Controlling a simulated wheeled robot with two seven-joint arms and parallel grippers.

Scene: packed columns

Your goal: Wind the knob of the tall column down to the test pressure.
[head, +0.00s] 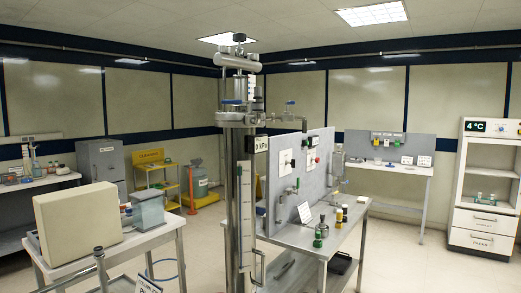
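A tall metal column (240,180) stands upright left of the middle in the head view. A dark round knob (239,38) sits at its very top, above a horizontal metal cylinder (236,62). Lower down, blue-handled valve parts (233,102) show on a wider flange (237,119). A dark display (261,144) beside the column appears to read 0 kPa. A white graduated scale (246,205) runs down the column's front. Which of these parts is the task's knob I cannot tell for certain. Neither of my grippers shows.
A bench (330,240) with a grey panel (309,170) and small bottles stands right of the column. A cart (160,236) with a beige box (78,222) stands at the front left. Open floor (400,265) lies at the right, before a white cabinet (482,215).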

